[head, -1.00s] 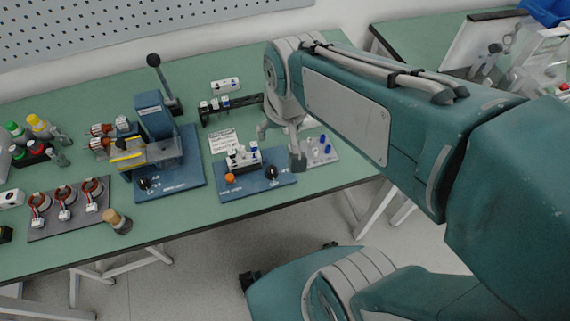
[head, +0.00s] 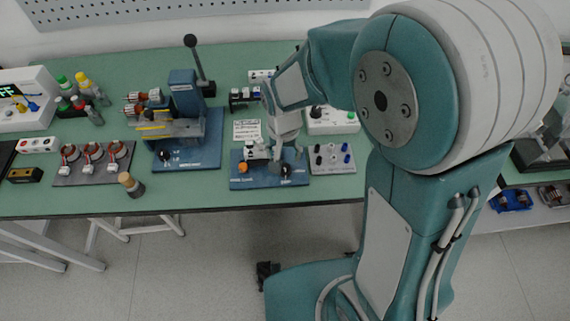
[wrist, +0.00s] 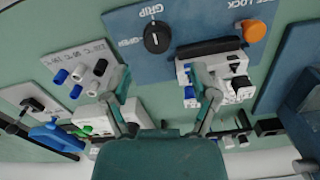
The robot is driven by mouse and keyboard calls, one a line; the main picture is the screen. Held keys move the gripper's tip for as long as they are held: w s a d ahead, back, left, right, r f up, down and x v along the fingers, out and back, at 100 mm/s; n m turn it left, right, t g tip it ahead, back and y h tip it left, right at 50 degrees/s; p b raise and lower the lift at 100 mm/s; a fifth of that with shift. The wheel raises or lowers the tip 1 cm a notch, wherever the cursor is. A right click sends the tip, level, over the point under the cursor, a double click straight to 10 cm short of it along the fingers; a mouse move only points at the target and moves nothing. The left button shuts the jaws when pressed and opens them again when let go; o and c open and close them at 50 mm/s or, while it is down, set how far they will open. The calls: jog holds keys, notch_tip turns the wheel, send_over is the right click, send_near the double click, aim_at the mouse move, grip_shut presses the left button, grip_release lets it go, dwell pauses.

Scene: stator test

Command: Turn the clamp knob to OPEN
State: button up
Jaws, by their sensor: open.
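The clamp knob (wrist: 157,37) is a round black knob with a white line on the blue fixture base (head: 240,184). In the wrist view, its line runs up and down, in line with the GRIP label above; OPEN is printed to its left. The knob also shows in the head view (head: 287,170). A white and black clamp block (wrist: 215,75) sits beside it. My gripper (wrist: 160,78) is open and empty, with its fingers spread below the knob in the wrist view; the right finger overlaps the block. It also shows over the fixture in the head view (head: 286,148).
An orange knob (wrist: 254,31) is on the same base. A grey plate with blue and white pegs (head: 332,158) lies to the right. A lever press (head: 188,100) stands to the left. A white box (head: 333,122) is behind. The bench's front edge is close.

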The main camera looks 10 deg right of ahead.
aim_at(285, 167)
notch_tip(285, 167, down, 4)
jog(key=shift+d+f, duration=0.1)
jog(key=shift+f, duration=0.15)
jog(key=shift+d+f, duration=0.15)
jog(key=shift+f, duration=0.4)
jog(key=c, duration=0.4)
grip_shut()
